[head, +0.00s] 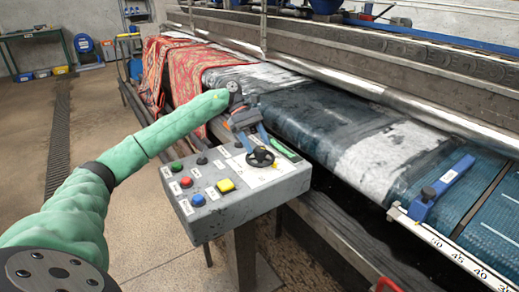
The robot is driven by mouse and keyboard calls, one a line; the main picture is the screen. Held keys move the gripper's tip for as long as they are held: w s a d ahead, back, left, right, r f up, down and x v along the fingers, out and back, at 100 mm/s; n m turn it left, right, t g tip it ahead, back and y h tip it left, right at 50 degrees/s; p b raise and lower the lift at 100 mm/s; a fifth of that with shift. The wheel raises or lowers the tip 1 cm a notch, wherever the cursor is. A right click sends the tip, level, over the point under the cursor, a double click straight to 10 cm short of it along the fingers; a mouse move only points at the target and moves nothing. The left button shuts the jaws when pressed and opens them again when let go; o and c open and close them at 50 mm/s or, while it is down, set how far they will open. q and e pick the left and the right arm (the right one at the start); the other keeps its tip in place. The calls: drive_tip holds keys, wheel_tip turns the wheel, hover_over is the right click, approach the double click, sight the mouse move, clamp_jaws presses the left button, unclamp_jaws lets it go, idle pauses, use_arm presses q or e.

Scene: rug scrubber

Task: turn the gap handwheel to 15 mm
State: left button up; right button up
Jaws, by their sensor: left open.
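The black handwheel (260,157) sits on the top of a grey control box, toward its back right. My left gripper (256,142) is open just above and behind the wheel, with its blue fingers pointing down at it. The fingers overlap the wheel's far rim in the picture, and I cannot tell whether they touch it. A pale plate (255,174) lies around the wheel, and its markings are too small to read. A green strip (285,149) lies right of the wheel. My right gripper is not in view.
The control box (240,207) carries red, green, blue, black and yellow buttons (226,185) left of the wheel. A machine bed with wet dark fabric (320,115) runs behind it. A white numbered ruler (440,243) and blue clamp (440,188) are at right.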

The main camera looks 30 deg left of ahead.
use_arm(q)
drive_tip(key=v, duration=0.5)
drive_tip(key=shift+f, duration=0.1)
idle(0.4)
